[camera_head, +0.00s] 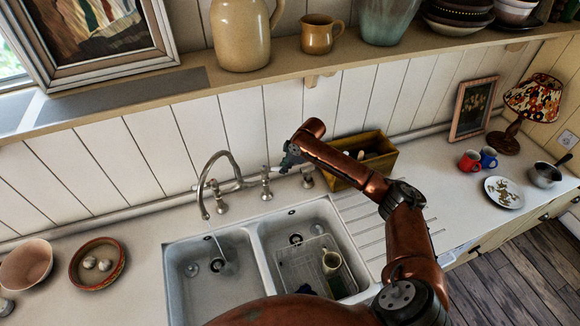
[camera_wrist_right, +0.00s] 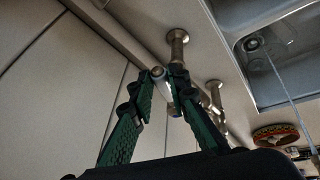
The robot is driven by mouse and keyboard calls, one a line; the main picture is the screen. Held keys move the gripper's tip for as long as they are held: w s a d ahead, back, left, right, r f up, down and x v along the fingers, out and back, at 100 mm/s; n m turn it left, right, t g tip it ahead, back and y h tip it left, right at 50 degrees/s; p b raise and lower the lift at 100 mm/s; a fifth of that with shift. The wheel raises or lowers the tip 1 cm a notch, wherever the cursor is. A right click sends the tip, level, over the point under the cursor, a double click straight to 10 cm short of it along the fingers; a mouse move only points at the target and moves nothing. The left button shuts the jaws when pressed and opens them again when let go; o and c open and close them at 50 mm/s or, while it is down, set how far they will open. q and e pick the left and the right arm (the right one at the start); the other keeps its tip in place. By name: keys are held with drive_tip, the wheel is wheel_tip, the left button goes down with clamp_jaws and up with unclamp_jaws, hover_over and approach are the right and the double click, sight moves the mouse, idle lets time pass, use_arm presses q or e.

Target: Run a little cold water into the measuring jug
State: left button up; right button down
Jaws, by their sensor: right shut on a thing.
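My right gripper (camera_head: 288,160) reaches over the sink to the right-hand handle of the bridge tap (camera_head: 220,160). In the right wrist view its green fingers (camera_wrist_right: 162,88) are shut on the pale tap lever (camera_wrist_right: 159,73). A thin stream of water (camera_head: 216,243) runs from the spout into the left basin (camera_head: 183,248). It also shows in the right wrist view (camera_wrist_right: 283,84). My left gripper is out of view.
A wire rack (camera_head: 302,268) lies in the right basin. A wooden box (camera_head: 378,165) stands behind the drainer, close to my right forearm. Bowls (camera_head: 98,262) are at the left. Mugs (camera_head: 470,160) and a plate (camera_head: 503,192) are at the right. A shelf (camera_head: 285,57) runs above.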

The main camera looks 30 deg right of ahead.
drive_tip(key=c, duration=1.8)
unclamp_jaws()
drive_tip(key=shift+w+d, duration=0.1)
drive_tip(key=shift+w, duration=0.1)
drive_tip(key=v, duration=1.2)
drive_tip(key=shift+s, duration=0.15)
drive_tip(key=shift+c, duration=0.4)
